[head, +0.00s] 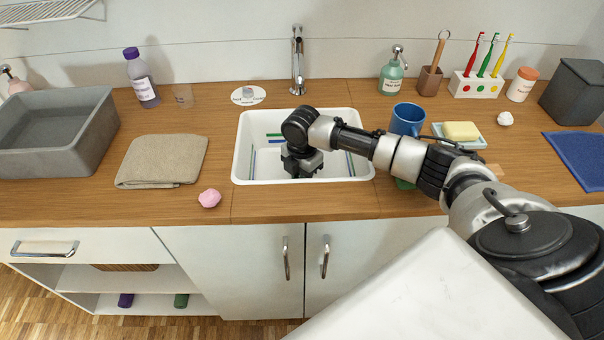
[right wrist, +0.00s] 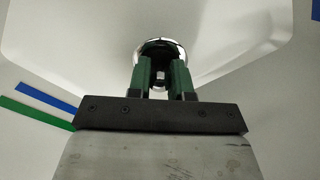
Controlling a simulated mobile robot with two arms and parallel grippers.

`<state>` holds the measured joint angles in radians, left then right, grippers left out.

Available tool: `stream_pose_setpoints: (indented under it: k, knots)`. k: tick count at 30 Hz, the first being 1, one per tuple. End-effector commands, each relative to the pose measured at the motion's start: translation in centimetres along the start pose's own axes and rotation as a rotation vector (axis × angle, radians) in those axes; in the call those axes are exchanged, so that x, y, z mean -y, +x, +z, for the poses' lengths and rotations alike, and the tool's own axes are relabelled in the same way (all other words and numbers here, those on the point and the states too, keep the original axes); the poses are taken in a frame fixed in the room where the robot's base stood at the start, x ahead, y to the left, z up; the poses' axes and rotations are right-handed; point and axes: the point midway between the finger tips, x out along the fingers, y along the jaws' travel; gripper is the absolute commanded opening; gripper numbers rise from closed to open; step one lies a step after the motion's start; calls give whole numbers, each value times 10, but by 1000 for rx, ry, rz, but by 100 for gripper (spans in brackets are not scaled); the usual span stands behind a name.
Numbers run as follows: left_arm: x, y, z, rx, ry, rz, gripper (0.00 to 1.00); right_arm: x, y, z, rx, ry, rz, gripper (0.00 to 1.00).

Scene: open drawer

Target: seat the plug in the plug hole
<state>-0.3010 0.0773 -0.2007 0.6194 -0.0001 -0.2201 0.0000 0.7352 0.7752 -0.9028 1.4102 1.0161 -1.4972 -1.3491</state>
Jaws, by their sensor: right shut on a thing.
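The white sink basin (head: 243,163) is set in the wooden counter. My right gripper (head: 300,176) reaches down into it, and its fingertips are mostly hidden in the head view. In the right wrist view the green fingers (right wrist: 161,80) are closed on a small pale metallic piece, the plug (right wrist: 160,76). Most of the plug is hidden by the fingers. Straight beyond the fingertips is the plug hole's chrome rim (right wrist: 158,41), with a dark area inside. I cannot tell whether the plug is inside the hole or just above it. My left gripper is not in view.
The tap (head: 297,65) stands behind the basin. Blue and green strips (right wrist: 42,100) mark the basin walls. A blue mug (head: 407,119) and a soap dish with yellow soap (head: 461,131) are close to my right arm. A folded towel (head: 163,160) lies left of the sink.

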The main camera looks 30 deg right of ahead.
Motion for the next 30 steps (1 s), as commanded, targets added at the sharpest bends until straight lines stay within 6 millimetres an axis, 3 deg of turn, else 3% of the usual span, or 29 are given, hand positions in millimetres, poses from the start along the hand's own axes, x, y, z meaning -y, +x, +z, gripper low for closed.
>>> stream_pose_setpoints:
  k: [7,8,12,23,30]
  knots:
    - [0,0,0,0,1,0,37,0,3,0,0,0,0,0]
    - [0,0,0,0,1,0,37,0,2,0,0,0,0,25]
    - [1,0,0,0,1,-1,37,0,2,0,0,0,0,46]
    - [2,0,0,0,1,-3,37,0,-4,1,1,1,1,46]
    - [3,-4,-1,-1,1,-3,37,-1,-48,1,1,0,4,46]
